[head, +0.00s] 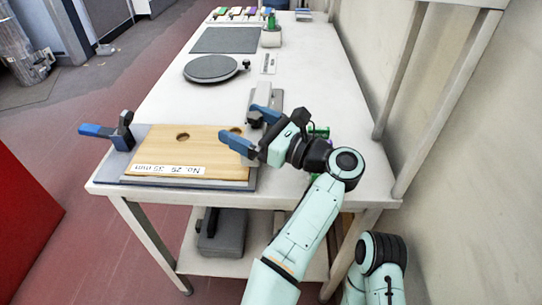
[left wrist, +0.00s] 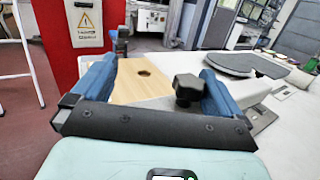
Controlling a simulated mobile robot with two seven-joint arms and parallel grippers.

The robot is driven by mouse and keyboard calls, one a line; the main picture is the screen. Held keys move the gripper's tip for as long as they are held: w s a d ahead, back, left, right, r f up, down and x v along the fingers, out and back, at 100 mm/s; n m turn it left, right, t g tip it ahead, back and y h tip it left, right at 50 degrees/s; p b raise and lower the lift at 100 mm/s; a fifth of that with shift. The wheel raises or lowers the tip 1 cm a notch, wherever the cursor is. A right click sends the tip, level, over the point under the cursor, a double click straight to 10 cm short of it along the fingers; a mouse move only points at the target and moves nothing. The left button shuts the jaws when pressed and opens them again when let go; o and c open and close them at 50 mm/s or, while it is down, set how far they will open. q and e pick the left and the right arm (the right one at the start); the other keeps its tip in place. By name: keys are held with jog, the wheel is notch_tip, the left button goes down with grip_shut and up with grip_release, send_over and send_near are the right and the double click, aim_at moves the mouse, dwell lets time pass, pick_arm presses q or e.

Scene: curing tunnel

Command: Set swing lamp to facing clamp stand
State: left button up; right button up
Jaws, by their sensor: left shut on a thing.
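My left gripper (head: 252,128) has blue fingers on either side of a black knob (left wrist: 188,88) and is shut on it; in the wrist view (left wrist: 160,85) the knob sits nearer the right finger. In the head view the knob (head: 256,119) is partly hidden by the fingers. It stands at the end of a grey bar (head: 267,99), beside the wooden board. A black clamp (head: 123,131) with a blue handle stands at the board's left edge. I cannot make out which thing is the swing lamp. My right gripper is not in view.
The wooden board (head: 170,157), with a label and holes, lies on a grey plate (head: 133,165) at the table's near end. A wall and posts stand close on the right.

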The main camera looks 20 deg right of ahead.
pick_arm(q)
jog(key=s+d+f+n+g+y+b, duration=0.1)
jog(key=s+d+g, duration=0.1)
jog(key=s, duration=0.7)
jog(key=shift+s+d+n+g, duration=0.15)
jog(key=shift+n+g, duration=0.15)
jog(key=shift+n, duration=0.1)
jog(key=s, duration=0.1)
jog(key=s+r, duration=0.1)
jog(key=shift+s+a+r+y, duration=0.1)
jog(key=shift+s+a+y, duration=0.1)
jog(key=shift+s+y, duration=0.1)
jog(key=c, duration=0.3)
jog(key=shift+w, duration=0.3)
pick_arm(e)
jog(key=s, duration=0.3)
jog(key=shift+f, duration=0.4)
pick_arm(q)
jog(key=shift+w+a, duration=0.1)
jog(key=shift+w, duration=0.05)
